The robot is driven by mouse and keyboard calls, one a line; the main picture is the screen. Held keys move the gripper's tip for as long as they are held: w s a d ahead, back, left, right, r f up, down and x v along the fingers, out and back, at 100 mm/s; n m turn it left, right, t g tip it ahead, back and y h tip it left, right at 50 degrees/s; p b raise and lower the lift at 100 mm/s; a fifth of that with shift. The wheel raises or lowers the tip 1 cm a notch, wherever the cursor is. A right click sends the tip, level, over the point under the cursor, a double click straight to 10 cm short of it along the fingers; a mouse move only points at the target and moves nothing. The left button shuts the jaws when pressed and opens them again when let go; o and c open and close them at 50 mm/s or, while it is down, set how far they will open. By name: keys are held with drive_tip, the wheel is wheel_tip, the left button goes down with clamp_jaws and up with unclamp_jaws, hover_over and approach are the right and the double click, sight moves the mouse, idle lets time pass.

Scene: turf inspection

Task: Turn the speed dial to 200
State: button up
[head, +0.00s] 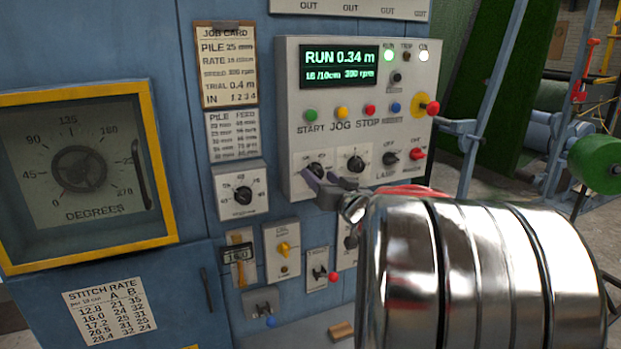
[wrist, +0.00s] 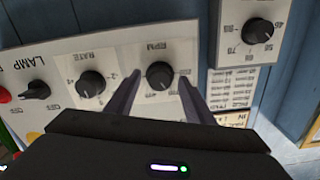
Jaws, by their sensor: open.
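The speed dial is a black knob marked RPM (wrist: 160,75) on the light grey control panel (head: 290,90). In the head view the same knob (head: 317,169) is at the panel's lower left, partly behind my fingers. My gripper (wrist: 159,82) is open, with one dark finger on each side of the RPM knob in the wrist view. I cannot tell whether either finger touches it. In the head view my gripper (head: 328,182) is just in front of the panel. The green display (head: 339,66) shows RUN 0.34 m and a small rpm figure that looks like 300.
A RATE knob (wrist: 91,83) is beside the RPM knob, with a LAMP switch (wrist: 38,90) beyond it. A separate dial box (head: 241,191) is at left. Coloured buttons (head: 341,112) sit above the knobs. Small switch boxes (head: 281,251) are below.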

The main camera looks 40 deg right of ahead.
drive_tip(key=shift+w, duration=0.25)
drive_tip(key=shift+c, duration=0.3)
drive_tip(key=c, duration=0.9)
drive_tip(key=shift+c, duration=0.4)
